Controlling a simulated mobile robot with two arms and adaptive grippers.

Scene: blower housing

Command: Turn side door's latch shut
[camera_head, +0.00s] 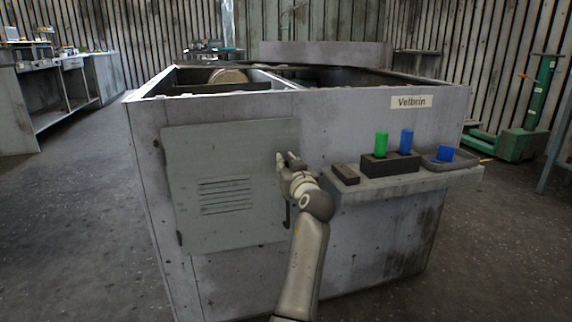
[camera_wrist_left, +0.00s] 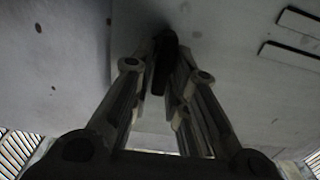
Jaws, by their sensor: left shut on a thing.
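The side door (camera_head: 240,150) is a grey-green panel with louvre slots on the front of the blower housing (camera_head: 390,225). It lies flat against the housing, as far as I can see. My left gripper (camera_head: 286,159) is at the door's upper right edge. In the left wrist view, my left gripper (camera_wrist_left: 165,62) is shut on a small dark latch (camera_wrist_left: 164,66) near the door's edge. The fingers partly hide the latch, so its exact angle is hard to tell. A dark handle-like part (camera_head: 287,213) shows lower on the door's right edge. My right gripper is out of view.
A shelf (camera_head: 400,184) juts from the housing to the right of my left gripper. It carries a dark block with green (camera_head: 381,143) and blue (camera_head: 406,141) pegs, a small dark block (camera_head: 345,174) and a tray with a blue piece (camera_head: 445,153). The floor to the left is clear.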

